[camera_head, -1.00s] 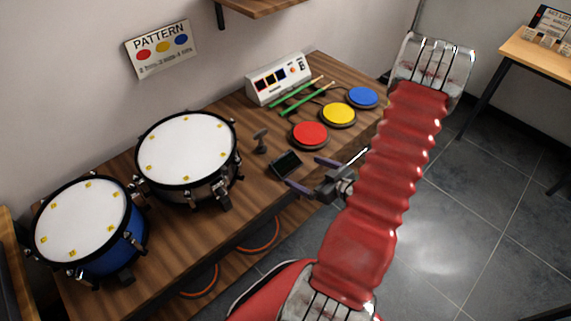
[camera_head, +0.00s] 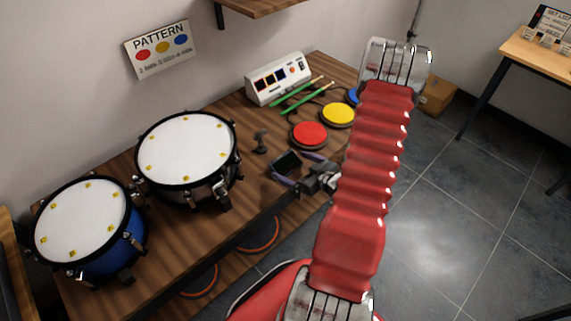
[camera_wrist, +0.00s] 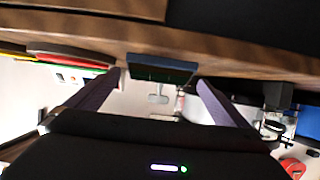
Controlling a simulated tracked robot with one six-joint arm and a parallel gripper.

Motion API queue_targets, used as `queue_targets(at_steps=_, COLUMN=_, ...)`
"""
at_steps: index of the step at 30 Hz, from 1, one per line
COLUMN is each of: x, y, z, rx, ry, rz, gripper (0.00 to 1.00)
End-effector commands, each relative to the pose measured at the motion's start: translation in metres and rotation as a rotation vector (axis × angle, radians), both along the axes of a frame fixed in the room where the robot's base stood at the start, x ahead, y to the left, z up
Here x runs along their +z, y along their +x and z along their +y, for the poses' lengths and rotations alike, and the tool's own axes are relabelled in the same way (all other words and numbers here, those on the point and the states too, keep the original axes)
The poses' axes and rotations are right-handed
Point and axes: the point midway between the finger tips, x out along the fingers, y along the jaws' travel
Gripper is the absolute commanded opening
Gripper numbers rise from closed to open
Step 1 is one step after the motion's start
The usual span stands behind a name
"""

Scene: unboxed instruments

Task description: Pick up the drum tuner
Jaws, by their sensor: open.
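The likely drum tuner, a small dark box with a screen-like face (camera_head: 287,162), lies near the front edge of the wooden bench (camera_head: 160,262). In the wrist view it shows as a dark block (camera_wrist: 160,72) between the two purple fingers. My gripper (camera_head: 289,167) is open, with its fingertips either side of the box's near end. I cannot tell whether either finger touches it. A small dark T-shaped key (camera_head: 260,140) stands just behind and left of the box; it also shows in the wrist view (camera_wrist: 158,97).
A white snare drum (camera_head: 187,145) and a blue drum (camera_head: 85,225) stand to the left. Red (camera_head: 309,134) and yellow (camera_head: 338,115) pads, green sticks (camera_head: 300,95) and a white console (camera_head: 278,77) lie behind. My red arm partly hides a blue pad (camera_head: 353,95).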

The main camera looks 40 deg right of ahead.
Motion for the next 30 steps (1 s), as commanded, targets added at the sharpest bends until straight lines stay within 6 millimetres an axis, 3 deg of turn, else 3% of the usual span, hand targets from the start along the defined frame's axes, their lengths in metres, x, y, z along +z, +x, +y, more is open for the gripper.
queue_targets(at_steps=12, x=-0.017, y=0.043, z=0.001, rx=0.003, ry=0.000, rz=0.000, gripper=1.00)
queue_targets(at_steps=30, x=-0.019, y=0.046, z=0.001, rx=0.001, ry=-0.001, rz=0.001, gripper=1.00)
